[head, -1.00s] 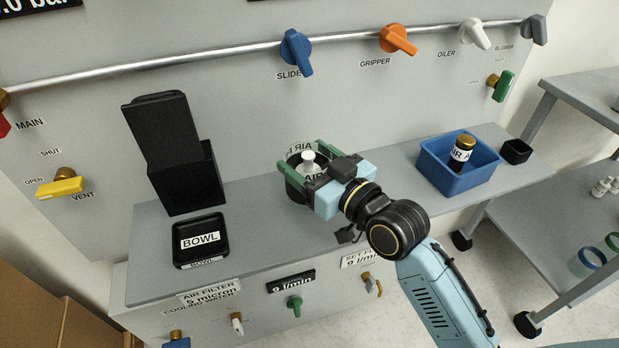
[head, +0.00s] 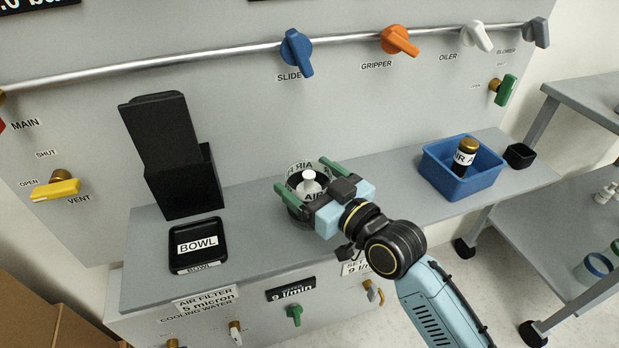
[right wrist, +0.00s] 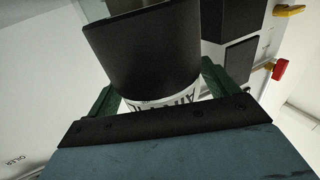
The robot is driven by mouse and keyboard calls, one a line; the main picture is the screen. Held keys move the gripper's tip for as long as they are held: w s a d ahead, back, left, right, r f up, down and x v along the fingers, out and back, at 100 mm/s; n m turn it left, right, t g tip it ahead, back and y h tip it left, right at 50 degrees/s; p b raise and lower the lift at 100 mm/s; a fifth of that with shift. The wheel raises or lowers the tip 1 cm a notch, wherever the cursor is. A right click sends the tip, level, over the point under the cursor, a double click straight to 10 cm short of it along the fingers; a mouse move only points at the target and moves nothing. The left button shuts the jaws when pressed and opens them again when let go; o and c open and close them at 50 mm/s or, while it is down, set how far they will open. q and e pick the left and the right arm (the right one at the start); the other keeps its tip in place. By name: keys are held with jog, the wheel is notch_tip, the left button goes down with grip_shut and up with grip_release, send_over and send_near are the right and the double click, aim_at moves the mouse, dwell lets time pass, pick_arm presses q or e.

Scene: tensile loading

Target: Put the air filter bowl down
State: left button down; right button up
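The air filter bowl (head: 304,168) is a dark round cup with a white lettered band and a pale knob inside. My right gripper (head: 300,174) has its two green fingers on either side of it and is shut on it. The right wrist view shows the bowl (right wrist: 145,55) between the fingers (right wrist: 160,95). It is over the middle of the grey bench; I cannot tell whether its base touches. A black square tray marked BOWL (head: 197,224) lies to the left, empty. My left gripper is not in view.
A black upright holder (head: 165,140) stands behind the tray. Valve handles line the panel. The bench (head: 250,240) is clear between tray and bowl.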

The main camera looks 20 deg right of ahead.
jog(key=shift+r, duration=0.15)
jog(key=shift+s+d, duration=0.1)
jog(key=shift+s, duration=0.1)
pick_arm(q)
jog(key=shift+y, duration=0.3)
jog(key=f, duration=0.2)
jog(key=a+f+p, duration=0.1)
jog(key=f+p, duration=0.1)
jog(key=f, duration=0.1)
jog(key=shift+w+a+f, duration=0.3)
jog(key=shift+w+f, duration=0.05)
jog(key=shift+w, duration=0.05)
pick_arm(e)
jog(key=v, duration=1.1)
jog(key=shift+s+d, duration=0.15)
jog(key=shift+s, duration=0.1)
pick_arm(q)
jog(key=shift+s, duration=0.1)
